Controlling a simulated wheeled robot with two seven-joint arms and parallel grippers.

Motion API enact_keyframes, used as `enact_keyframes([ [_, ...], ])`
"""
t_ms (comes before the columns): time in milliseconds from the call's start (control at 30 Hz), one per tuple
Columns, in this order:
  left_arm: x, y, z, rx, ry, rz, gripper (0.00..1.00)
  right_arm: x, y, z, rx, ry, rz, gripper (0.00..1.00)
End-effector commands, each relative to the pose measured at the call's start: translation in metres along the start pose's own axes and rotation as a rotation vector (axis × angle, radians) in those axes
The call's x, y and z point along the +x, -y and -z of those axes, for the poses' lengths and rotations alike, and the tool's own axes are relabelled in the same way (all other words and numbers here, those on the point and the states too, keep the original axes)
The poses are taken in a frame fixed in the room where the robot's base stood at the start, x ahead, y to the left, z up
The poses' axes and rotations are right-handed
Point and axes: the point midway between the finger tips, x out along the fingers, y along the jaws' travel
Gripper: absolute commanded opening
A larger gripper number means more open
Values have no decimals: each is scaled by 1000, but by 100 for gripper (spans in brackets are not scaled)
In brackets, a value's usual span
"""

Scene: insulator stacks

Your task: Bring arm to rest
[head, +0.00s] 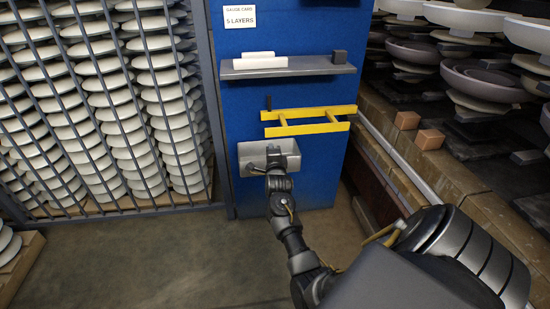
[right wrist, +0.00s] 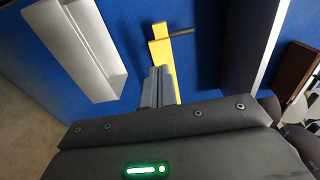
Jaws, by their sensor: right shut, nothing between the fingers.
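My right arm reaches forward from the lower right in the head view. Its gripper (head: 274,158) is in front of the blue panel (head: 305,190), overlapping the small grey bin (head: 291,150) in the picture. In the right wrist view the gripper (right wrist: 158,72) has its fingers together with nothing between them. Past the fingertips there, the yellow ladder-shaped gauge (right wrist: 162,50) hangs on the blue panel. The grey bin (right wrist: 75,45) is to the left of the fingers, apart from them. The yellow gauge (head: 308,113) also shows in the head view, above the bin. My left gripper is not in view.
Barred racks of white discs (head: 110,100) stand at left. A ledge with brown blocks (head: 429,139) runs along the right.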

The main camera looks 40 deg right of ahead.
Motion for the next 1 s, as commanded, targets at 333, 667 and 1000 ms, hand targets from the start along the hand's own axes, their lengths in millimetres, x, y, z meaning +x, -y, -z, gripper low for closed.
enact_keyframes([
  [333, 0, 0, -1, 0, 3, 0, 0, -51, -1, -3, 1, 5, -1, 0],
  [667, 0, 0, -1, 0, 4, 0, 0, -56, -1, -1, 1, 2, -2, 0],
  [1000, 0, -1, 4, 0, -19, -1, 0, -56, -4, -4, -182, 11, -2, 0],
])
